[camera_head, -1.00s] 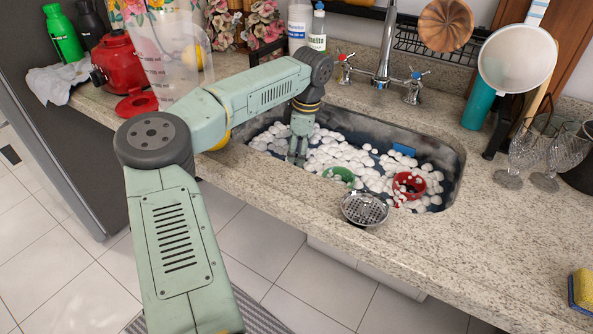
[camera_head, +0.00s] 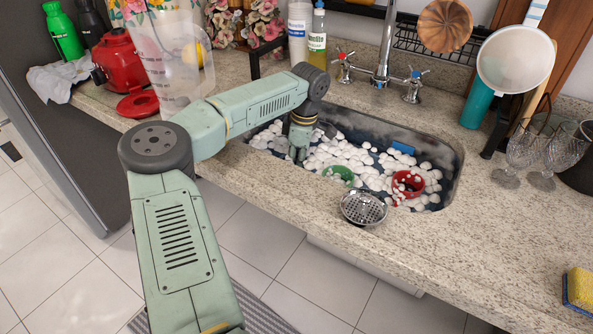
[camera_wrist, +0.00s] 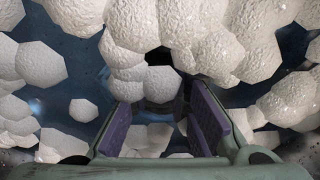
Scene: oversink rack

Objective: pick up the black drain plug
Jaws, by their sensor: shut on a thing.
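My gripper (camera_head: 297,156) reaches down into the left part of the sink, among white foam lumps. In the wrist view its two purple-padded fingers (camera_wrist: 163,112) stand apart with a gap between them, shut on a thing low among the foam. A dark patch (camera_wrist: 159,57) shows just beyond the fingertips, partly covered by white lumps. It may be the black drain plug, but its outline is not clear. The plug cannot be made out in the head view, where foam and my gripper cover that spot.
The sink (camera_head: 452,172) also holds a green cup (camera_head: 343,173), a red cup (camera_head: 407,183) and a blue item (camera_head: 403,149). A metal strainer (camera_head: 364,208) sits at the front rim. The faucet (camera_head: 384,50) stands behind. Glasses (camera_head: 521,150) stand at right.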

